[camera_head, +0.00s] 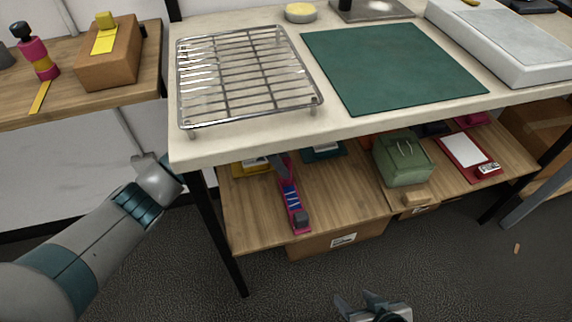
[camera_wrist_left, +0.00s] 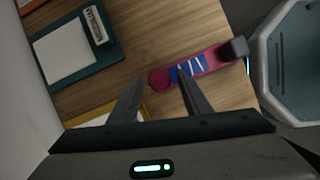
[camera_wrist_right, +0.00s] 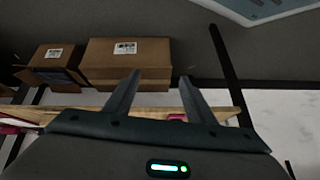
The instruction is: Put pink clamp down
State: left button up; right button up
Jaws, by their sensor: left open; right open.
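The pink clamp (camera_head: 293,204) lies on the wooden lower shelf (camera_head: 345,200) under the workbench. It has a blue section with white stripes and a dark block at one end. In the left wrist view the pink clamp (camera_wrist_left: 212,61) lies ahead of my open left gripper (camera_wrist_left: 160,73), its round pink end near the fingertips. Whether the fingers touch it I cannot tell. In the head view my left arm reaches under the bench top, which hides much of the hand. My right gripper (camera_head: 373,300) is open and empty, low in front of the shelf.
A green case (camera_head: 403,160) and a red clipboard (camera_head: 463,155) share the shelf. A teal clipboard (camera_wrist_left: 70,50) lies beside the clamp. The bench top (camera_head: 250,140) overhangs, and a black leg (camera_head: 222,240) stands near my left arm. Cardboard boxes (camera_wrist_right: 128,60) sit below.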

pick_arm(q)
jog(key=a+r, duration=0.2)
jog(key=a, duration=1.1)
jog(key=shift+s+r+b, duration=0.2)
jog(key=shift+s+b, duration=0.15)
jog(key=shift+b, duration=0.05)
pick_arm(e)
jog(key=shift+a+r+t, duration=0.15)
jog(key=shift+a+t, duration=0.15)
jog(key=shift+a, duration=0.3)
